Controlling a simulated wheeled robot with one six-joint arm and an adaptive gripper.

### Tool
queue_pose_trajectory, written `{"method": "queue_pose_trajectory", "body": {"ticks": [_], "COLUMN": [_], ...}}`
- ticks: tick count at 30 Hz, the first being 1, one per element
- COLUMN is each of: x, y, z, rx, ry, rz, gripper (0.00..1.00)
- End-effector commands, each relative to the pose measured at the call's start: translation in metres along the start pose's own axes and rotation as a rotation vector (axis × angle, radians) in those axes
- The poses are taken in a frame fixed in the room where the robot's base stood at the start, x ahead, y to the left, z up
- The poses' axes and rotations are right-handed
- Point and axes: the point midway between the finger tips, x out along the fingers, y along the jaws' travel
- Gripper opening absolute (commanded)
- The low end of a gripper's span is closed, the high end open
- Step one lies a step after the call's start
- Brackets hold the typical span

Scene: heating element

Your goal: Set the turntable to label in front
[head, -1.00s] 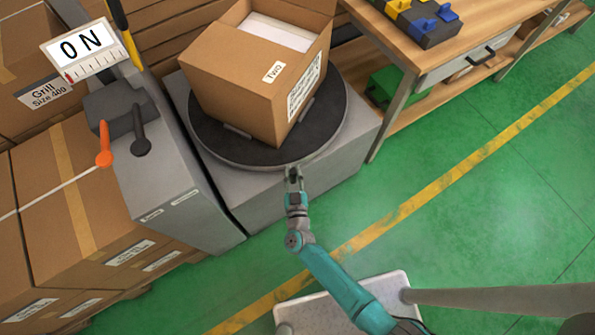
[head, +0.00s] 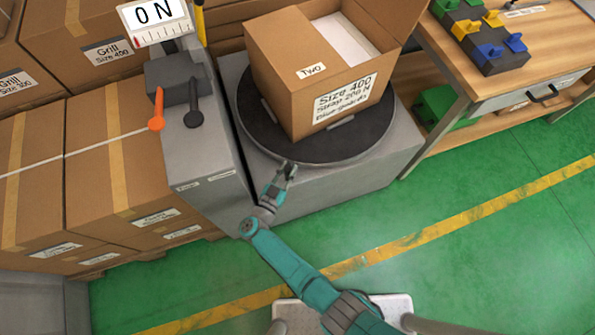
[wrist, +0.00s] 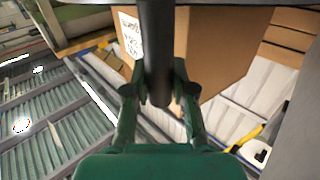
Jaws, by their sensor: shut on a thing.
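The turntable (head: 262,138) is a dark round disc on a grey metal base. An open cardboard box (head: 284,78) stands on it. The box's large label (head: 343,98) is on its front-right face, angled to the right. My gripper (head: 289,170) is at the turntable's front-left rim. In the wrist view my gripper (wrist: 160,92) is shut around a dark bar (wrist: 157,48) of the turntable. The box and part of its label (wrist: 131,35) show behind that bar.
Stacked cartons (head: 115,150) fill the left. A wooden workbench (head: 440,70) stands at the right. Green floor (head: 480,230) in front is clear.

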Motion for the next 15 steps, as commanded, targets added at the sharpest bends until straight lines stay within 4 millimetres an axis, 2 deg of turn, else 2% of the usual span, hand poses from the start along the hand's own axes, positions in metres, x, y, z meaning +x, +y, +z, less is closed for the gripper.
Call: {"method": "queue_pose_trajectory", "body": {"ticks": [6, 15], "x": [-0.002, -0.002], "y": [-0.016, -0.021], "z": [-0.002, -0.002], "rx": [0.001, 0.003], "ry": [0.002, 0.002], "rz": [0.035, 0.054], "gripper": [0.00, 0.00]}}
